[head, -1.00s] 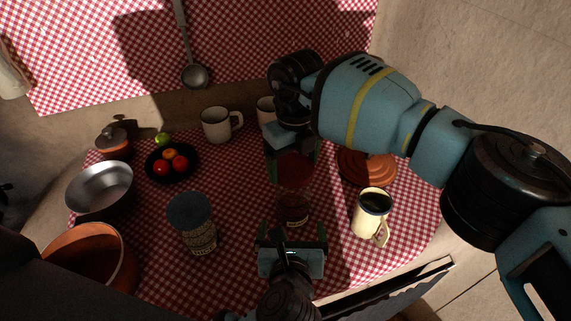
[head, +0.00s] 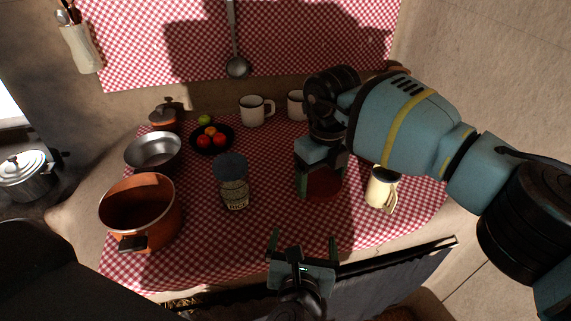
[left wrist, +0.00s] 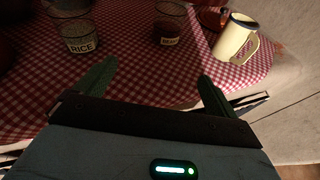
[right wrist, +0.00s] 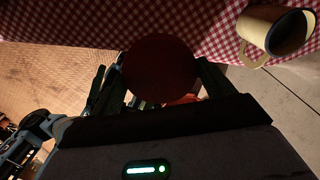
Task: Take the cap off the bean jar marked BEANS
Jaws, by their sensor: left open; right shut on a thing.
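My right gripper (head: 322,176) is shut on a dark red round cap (head: 323,186), which also shows between its fingers in the right wrist view (right wrist: 160,68). In the head view the cap and gripper hide the bean jar. The left wrist view shows that glass jar (left wrist: 168,26), its label partly readable, standing upright on the checked cloth with dark contents; its top is at the picture edge. My left gripper (head: 304,238) is open and empty at the table's front edge, apart from the jar.
A RICE jar (head: 234,190) with a blue-grey lid stands to the left. A cream mug (head: 380,190) stands close on the right. A terracotta pot (head: 140,215), metal bowl (head: 153,151) and fruit plate (head: 211,148) are further left. The front middle cloth is clear.

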